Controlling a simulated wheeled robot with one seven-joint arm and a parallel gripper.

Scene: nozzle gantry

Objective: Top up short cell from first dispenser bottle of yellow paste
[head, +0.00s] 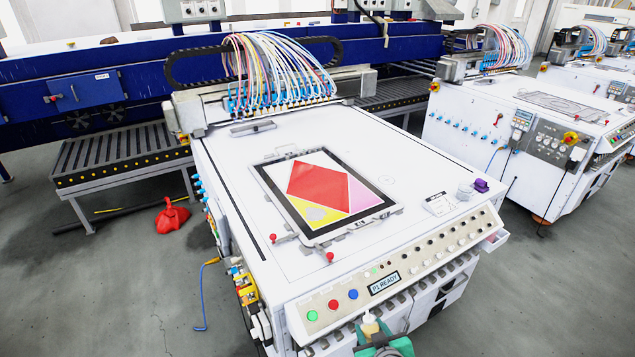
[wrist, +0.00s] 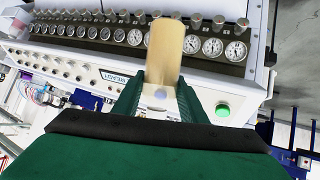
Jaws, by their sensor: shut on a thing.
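A black-and-white frame (head: 268,176) lies on the white machine top. Inside it are a red diamond cell (head: 318,187), a pink cell (head: 362,196) at the right, and a yellow cell (head: 322,224) at the near side with a greyish patch in it. My gripper (head: 371,337) is at the bottom of the head view, in front of the control panel and well short of the frame. Its green fingers (wrist: 160,88) are shut on a pale tan bottle (wrist: 165,50), whose top also shows in the head view (head: 369,323). The bottle's contents cannot be seen.
The control panel (head: 400,272) with buttons and a "P1 READY" display runs along the machine's near edge. Red-knobbed clamps (head: 329,256) stick out at the frame's near side. A purple item (head: 481,185) and a white card (head: 438,204) lie to the right. Tubes (head: 275,65) hang behind.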

